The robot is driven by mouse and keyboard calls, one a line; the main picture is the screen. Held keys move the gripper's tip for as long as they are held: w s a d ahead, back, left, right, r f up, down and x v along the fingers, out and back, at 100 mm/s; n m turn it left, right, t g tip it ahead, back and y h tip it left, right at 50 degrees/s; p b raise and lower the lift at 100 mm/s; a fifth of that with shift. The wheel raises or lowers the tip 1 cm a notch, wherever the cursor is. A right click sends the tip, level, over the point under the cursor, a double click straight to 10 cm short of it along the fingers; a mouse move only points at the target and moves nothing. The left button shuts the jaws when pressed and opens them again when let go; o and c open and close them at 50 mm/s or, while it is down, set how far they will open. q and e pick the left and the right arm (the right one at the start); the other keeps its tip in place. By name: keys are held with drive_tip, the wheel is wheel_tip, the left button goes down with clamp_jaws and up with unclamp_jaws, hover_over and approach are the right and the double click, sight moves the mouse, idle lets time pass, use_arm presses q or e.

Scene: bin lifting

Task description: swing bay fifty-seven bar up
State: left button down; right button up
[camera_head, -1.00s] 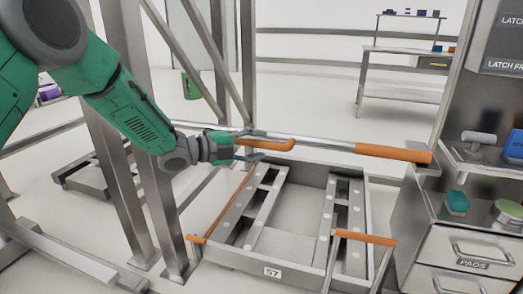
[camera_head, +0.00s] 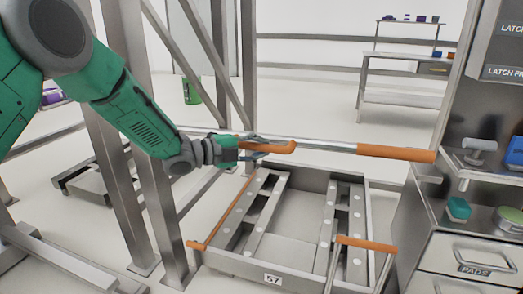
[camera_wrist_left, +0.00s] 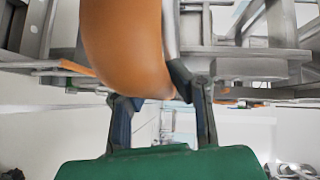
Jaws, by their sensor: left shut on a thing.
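The bay fifty-seven bar (camera_head: 325,146) is a grey metal bar with orange grips, lying roughly level above the back of the low metal bay frame (camera_head: 225,262), which carries a "57" label (camera_head: 272,279). My left gripper (camera_head: 262,148) is shut on the bar's left orange grip (camera_head: 280,147). In the left wrist view the orange grip (camera_wrist_left: 125,45) fills the upper middle, and my gripper's dark fingers (camera_wrist_left: 160,95) stand either side of its lower end. The fingers hide part of the grip. My right gripper is not in view.
An orange-ended handle (camera_head: 365,244) stands at the bay's front right, and a long orange bar (camera_head: 222,212) runs along its left. Metal posts (camera_head: 165,180) stand left, near my arm. A drawer cabinet (camera_head: 465,245) is close on the right.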

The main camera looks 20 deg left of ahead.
use_arm(q)
drive_tip(key=a+r+n+t+h+p, duration=0.1)
drive_tip(key=a+r+n+t+p, duration=0.3)
drive_tip(key=r, duration=0.9)
drive_tip(key=a+r+n+t+h+p, duration=0.1)
drive_tip(key=a+r+n+h+p, duration=0.15)
drive_tip(key=a+r+p, duration=0.7)
drive_tip(key=a+r+n+t+y, duration=0.3)
drive_tip(key=a+r+n, duration=0.3)
drive_tip(key=a, duration=0.4)
drive_tip(key=w+a+r+n+t+y, duration=0.1)
drive_tip(key=a+r+n+t+y, duration=0.3)
drive_tip(key=a, duration=0.6)
drive_tip(key=shift+a+r+n+t, duration=0.3)
drive_tip(key=shift+r+n+t, duration=0.7)
drive_tip(key=shift+r+n, duration=1)
drive_tip(key=shift+w+r+m, duration=0.1)
drive_tip(key=shift+r+m, duration=0.1)
drive_tip(key=shift+m, duration=0.05)
